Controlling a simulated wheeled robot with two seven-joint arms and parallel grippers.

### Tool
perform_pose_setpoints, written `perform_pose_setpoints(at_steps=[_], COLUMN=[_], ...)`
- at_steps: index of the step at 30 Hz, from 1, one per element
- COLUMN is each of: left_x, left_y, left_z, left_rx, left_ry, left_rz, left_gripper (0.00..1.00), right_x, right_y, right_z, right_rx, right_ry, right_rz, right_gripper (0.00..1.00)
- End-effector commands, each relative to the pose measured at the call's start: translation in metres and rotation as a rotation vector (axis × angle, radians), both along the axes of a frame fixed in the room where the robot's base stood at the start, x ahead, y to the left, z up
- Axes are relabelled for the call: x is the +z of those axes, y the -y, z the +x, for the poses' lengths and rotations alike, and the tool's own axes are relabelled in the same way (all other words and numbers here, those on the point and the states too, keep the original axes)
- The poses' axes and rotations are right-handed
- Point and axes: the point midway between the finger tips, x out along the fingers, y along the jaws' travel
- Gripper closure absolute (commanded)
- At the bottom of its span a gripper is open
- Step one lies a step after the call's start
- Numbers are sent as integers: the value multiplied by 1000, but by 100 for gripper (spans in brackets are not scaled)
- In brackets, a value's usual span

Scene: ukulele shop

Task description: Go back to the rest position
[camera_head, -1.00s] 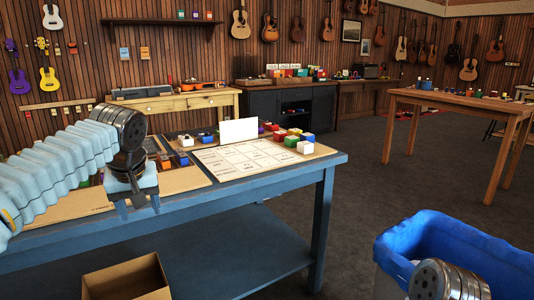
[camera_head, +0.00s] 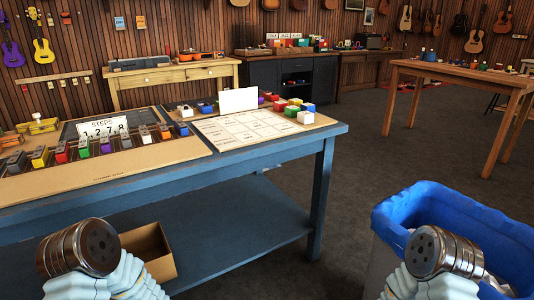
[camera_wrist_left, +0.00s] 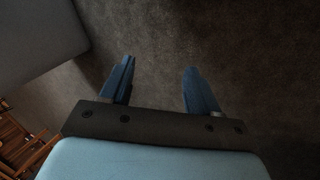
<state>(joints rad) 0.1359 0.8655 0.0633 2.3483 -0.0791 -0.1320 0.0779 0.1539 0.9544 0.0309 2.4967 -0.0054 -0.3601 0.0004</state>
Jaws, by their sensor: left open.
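My left gripper (camera_wrist_left: 158,68) shows in the left wrist view with its two blue fingers wide apart. Nothing is between the fingers, and dark carpet lies beyond them. In the head view only the rounded joints of my two arms show, low at the left and low at the right. Neither gripper shows there. My right gripper is out of sight.
A blue workbench (camera_head: 265,160) holds a row of pedals, a "STEPS" sign (camera_head: 103,126), a grid sheet (camera_head: 245,130) and coloured blocks. A cardboard box (camera_head: 150,248) is below, near my left arm. A blue-lined bin (camera_head: 455,225) stands by my right arm.

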Motion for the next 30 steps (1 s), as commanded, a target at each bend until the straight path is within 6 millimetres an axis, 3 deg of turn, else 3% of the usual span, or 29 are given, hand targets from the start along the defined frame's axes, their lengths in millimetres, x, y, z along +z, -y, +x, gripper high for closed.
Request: perform_pose_setpoints(at_steps=[1, 4, 30], left_x=[-10, -20, -20], left_y=[0, -3, -3], left_z=[-23, -50, -50], left_rx=[7, 22, 22], left_ry=[-19, -26, -26], left_rz=[4, 20, 20], left_gripper=[39, 39, 39], right_x=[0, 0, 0], right_y=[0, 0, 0], right_z=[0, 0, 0], right_rx=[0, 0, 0], right_ry=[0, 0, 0], right_rz=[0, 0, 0], right_gripper=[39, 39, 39])
